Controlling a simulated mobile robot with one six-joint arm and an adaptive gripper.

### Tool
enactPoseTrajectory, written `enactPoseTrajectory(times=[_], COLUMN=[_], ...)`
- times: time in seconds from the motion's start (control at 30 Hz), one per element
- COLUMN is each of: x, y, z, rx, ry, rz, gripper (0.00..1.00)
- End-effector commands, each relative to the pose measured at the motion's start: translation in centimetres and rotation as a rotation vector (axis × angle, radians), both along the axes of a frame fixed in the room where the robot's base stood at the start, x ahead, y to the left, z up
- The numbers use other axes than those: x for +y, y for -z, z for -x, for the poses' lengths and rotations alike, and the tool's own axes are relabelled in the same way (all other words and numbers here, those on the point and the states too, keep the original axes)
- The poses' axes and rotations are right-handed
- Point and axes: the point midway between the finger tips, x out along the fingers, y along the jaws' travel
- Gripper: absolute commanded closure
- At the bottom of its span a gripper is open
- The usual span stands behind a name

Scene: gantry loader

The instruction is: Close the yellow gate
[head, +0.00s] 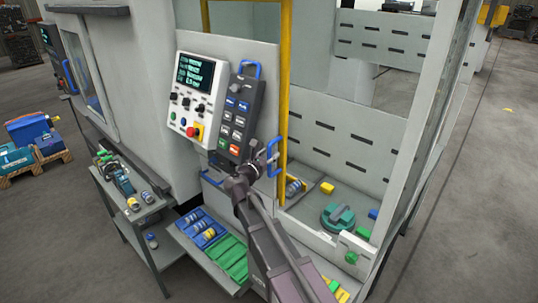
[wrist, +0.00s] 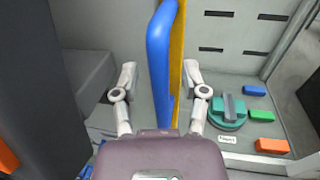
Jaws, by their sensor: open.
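The yellow gate (head: 285,100) stands upright at the loader's front, and the opening to the right of its post is uncovered. A blue handle (head: 273,158) is on the gate's post. In the wrist view the blue handle (wrist: 158,75) runs upright between my two fingers, with the yellow gate edge (wrist: 177,60) just behind it. My gripper (wrist: 160,78) is open around the handle, with a gap on both sides. In the head view my gripper (head: 262,160) is at the handle, and its fingers are partly hidden.
A control panel (head: 195,95) and a dark pendant (head: 240,118) are just left of my gripper. Inside the opening are a teal round fixture (head: 337,217) and small coloured blocks. A blue tray (head: 202,232) and green tray (head: 228,258) lie below. A side cart (head: 147,210) stands left.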

Motion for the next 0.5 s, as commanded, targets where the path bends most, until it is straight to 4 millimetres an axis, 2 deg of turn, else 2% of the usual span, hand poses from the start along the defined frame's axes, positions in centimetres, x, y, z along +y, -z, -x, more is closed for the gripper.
enactPoseTrajectory(times=[0.37, 0.5], x=[-0.08, -0.05], y=[0.0, 0.0], z=[-0.24, -0.22], rx=[0.0, 0.0], ry=[-0.001, -0.001], rz=[0.0, 0.0], gripper=[0.43, 0.85])
